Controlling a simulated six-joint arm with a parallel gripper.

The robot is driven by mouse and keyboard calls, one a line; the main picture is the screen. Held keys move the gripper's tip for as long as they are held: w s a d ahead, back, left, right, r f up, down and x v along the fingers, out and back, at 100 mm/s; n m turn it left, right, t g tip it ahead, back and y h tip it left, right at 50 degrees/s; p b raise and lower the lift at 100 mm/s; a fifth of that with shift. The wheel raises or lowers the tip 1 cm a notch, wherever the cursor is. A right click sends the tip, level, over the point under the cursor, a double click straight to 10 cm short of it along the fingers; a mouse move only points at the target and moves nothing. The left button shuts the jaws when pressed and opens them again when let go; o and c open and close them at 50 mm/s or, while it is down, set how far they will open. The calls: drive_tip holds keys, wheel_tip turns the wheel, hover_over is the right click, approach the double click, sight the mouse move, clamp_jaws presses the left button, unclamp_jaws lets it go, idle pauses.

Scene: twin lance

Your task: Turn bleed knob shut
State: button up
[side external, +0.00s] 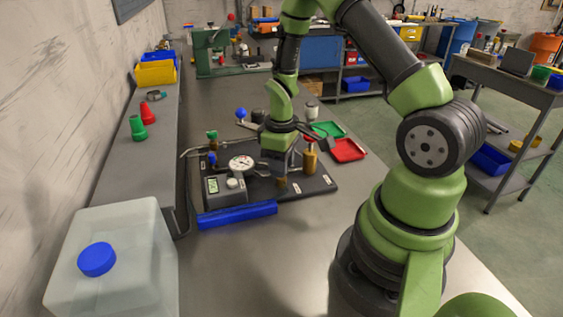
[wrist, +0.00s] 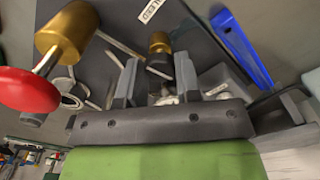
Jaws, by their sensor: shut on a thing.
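The bleed knob, seen as a small brass-coloured piece with a dark end (wrist: 159,42), stands on the dark base plate (side external: 318,184) near a white label. It also shows low under my gripper in the side view (side external: 282,183). My gripper (wrist: 157,62) points down over the plate, its two grey fingers on either side of the knob. It is shut on the knob; the exact contact is hard to see. In the side view my gripper (side external: 279,166) is partly hidden behind the gauge fittings.
A brass cylinder (side external: 310,160) with a red handle (wrist: 28,90) stands close beside my gripper. A round gauge (side external: 241,163) and grey meter box (side external: 226,189) stand left. A blue bar (side external: 237,214) lies in front. Green and red trays (side external: 347,150) sit behind right.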

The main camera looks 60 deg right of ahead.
drive_tip(key=shift+m, duration=0.8)
drive_tip(key=o, duration=0.9)
drive_tip(key=shift+r, duration=0.15)
wheel_tip(320, 180, up, 10)
drive_tip(key=shift+f, duration=0.15)
